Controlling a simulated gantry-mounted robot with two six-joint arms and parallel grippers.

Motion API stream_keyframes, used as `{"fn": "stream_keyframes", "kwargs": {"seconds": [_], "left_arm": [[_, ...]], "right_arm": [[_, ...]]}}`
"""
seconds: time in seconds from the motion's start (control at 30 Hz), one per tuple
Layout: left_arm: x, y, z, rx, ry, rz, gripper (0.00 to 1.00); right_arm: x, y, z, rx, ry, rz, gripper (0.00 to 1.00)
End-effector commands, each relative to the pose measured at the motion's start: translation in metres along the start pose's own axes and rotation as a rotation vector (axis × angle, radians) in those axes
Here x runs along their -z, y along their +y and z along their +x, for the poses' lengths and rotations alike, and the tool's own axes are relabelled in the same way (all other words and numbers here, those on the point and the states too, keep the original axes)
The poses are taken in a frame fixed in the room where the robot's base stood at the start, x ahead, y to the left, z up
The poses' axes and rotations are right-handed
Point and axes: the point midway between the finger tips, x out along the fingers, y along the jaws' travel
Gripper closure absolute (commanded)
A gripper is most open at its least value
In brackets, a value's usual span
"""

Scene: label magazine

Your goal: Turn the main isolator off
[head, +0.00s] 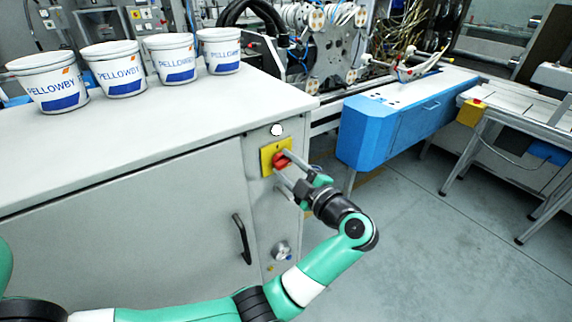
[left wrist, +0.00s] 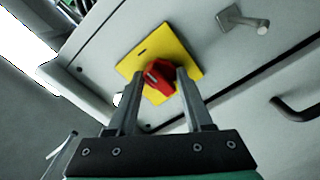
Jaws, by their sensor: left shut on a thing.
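The main isolator is a red rotary knob (head: 281,160) on a yellow square plate (head: 267,166), set in the grey cabinet's side panel. My left gripper (head: 281,163) reaches it from the right, with its fingers on either side of the knob. In the left wrist view the red knob (left wrist: 158,79) sits between the two fingertips (left wrist: 160,84), in front of the yellow plate (left wrist: 180,58). The gripper is shut on the knob. The knob appears tilted in that view; its marking is too small to read. My right gripper is not in view.
The grey cabinet (head: 130,210) has a dark door handle (head: 242,238) and a round silver fitting (head: 282,250) below the isolator. Several white tubs (head: 115,68) stand on its top.

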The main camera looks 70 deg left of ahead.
Motion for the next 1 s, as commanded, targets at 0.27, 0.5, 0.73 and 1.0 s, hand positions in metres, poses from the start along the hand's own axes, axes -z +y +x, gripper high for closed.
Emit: {"fn": "stream_keyframes", "kwargs": {"seconds": [0.27, 0.5, 0.73, 1.0], "left_arm": [[0.001, 0.001, 0.0, 0.0, 0.0, -0.198, 1.0], [0.0, 0.0, 0.0, 0.0, 0.0, -0.426, 1.0], [-0.001, -0.001, 0.0, 0.0, 0.0, -0.645, 1.0], [-0.001, -0.001, 0.0, 0.0, 0.0, -0.902, 1.0]], "right_arm": [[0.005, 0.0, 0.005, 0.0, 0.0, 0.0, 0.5], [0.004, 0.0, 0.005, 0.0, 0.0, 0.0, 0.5], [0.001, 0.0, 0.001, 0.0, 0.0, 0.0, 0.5], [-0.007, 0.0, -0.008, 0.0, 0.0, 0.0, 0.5]]}}
